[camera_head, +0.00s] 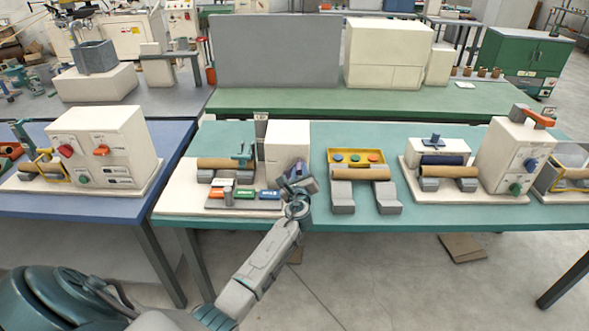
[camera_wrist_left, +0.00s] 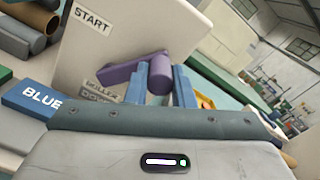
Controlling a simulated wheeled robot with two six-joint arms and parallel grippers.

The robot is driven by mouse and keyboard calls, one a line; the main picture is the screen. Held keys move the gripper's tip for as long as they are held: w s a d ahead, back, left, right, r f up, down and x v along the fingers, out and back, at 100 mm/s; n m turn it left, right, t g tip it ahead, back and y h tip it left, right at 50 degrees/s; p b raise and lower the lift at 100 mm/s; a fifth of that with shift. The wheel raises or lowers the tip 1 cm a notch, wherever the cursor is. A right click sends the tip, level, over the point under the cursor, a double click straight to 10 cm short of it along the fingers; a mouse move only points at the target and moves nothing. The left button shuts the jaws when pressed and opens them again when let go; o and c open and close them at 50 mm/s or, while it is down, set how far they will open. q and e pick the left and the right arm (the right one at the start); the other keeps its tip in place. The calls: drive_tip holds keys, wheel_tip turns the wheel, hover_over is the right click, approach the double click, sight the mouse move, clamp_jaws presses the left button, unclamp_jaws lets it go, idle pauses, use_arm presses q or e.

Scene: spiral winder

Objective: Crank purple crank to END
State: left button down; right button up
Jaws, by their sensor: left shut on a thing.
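The purple crank (camera_wrist_left: 135,70) is in the left wrist view, on the face of a cream machine box (camera_wrist_left: 110,50). A "START" label (camera_wrist_left: 92,17) is at the box's upper left and a partly covered "ROLLER DOWN" label is below the crank. My left gripper (camera_wrist_left: 160,78) has its blue fingers on either side of the crank's knob and is shut on it. In the head view my left gripper (camera_head: 300,188) is at the front of the cream box (camera_head: 288,142) and hides most of the crank. No END label shows. My right gripper is in neither view.
Right are a yellow tray (camera_head: 345,154) and grey supports (camera_head: 343,200). Another cream machine (camera_head: 512,155) stands farther right on the teal table.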

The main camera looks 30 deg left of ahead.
use_arm(q)
drive_tip(key=shift+w+d+f+m, duration=0.25)
drive_tip(key=shift+f+m, duration=0.25)
drive_tip(key=shift+m, duration=0.55)
drive_tip(key=shift+w+d+f+m, duration=0.1)
drive_tip(key=shift+d+f+m, duration=0.35)
drive_tip(key=shift+m, duration=0.55)
drive_tip(key=shift+w+d+f+m, duration=0.25)
drive_tip(key=shift+f+m, duration=0.3)
drive_tip(key=shift+m, duration=0.5)
drive_tip(key=c, duration=1.2)
unclamp_jaws()
drive_tip(key=shift+c, duration=0.2)
drive_tip(key=v, duration=1.1)
drive_tip(key=shift+b, duration=0.4)
